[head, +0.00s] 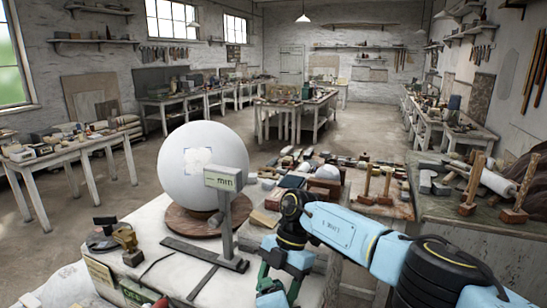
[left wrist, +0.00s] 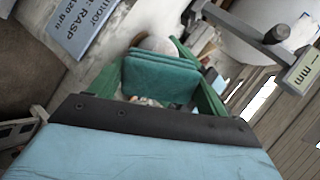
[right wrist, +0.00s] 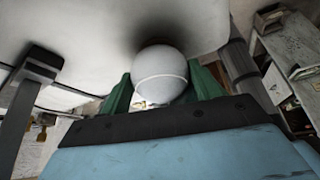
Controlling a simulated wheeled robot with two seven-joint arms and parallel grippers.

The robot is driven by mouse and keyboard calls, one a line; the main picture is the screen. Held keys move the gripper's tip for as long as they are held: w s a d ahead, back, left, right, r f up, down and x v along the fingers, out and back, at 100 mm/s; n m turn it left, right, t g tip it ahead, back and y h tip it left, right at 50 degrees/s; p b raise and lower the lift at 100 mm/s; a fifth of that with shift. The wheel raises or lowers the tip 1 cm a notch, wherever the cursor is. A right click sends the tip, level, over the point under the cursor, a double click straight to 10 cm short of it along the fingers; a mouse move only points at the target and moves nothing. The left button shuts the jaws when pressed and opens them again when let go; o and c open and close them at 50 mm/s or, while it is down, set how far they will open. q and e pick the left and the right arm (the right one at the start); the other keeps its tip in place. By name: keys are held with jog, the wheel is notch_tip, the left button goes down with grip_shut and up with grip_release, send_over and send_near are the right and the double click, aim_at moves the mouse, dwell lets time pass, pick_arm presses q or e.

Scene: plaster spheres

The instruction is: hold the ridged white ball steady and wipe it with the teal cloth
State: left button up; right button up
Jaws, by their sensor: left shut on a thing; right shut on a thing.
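The ridged white ball (right wrist: 160,72) is held between the green fingers of my right gripper (right wrist: 162,88), with a raised band around it. My left gripper (left wrist: 153,62) is shut on the folded teal cloth (left wrist: 160,80) in the left wrist view. A rounded pale shape, seemingly the ball (left wrist: 158,43), shows just beyond the cloth; I cannot tell whether they touch. In the head view my blue right arm reaches in from the right and bends down near the bench front; the ball and cloth cannot be made out there.
A large white sphere (head: 205,165) stands on a round wooden base (head: 190,221) on the white bench. A gauge stand (head: 226,212) marked "mm" is in front of it. A rasp sign (left wrist: 82,25) lies near my left gripper. Wood blocks and tools crowd the right.

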pick_arm(q)
jog(key=shift+w+a+r, duration=0.25)
jog(key=shift+w+r, duration=0.25)
jog(key=shift+r, duration=0.25)
jog(key=shift+s+d+f, duration=0.2)
jog(key=shift+s+f, duration=0.15)
jog(key=shift+s, duration=0.25)
jog(key=shift+s+d+f, duration=0.2)
jog(key=shift+s+f, duration=0.1)
jog(key=shift+s, duration=0.3)
jog(key=shift+w+a+m+h, duration=0.2)
jog(key=shift+a+m+h, duration=0.2)
jog(key=shift+a+h, duration=0.5)
jog(key=a+m+h, duration=0.1)
jog(key=g+h, duration=0.1)
jog(key=h, duration=0.1)
jog(key=shift+w+a+r+m+h, duration=0.1)
jog(key=shift+w+a+m+h, duration=0.2)
jog(key=shift+a+m, duration=0.1)
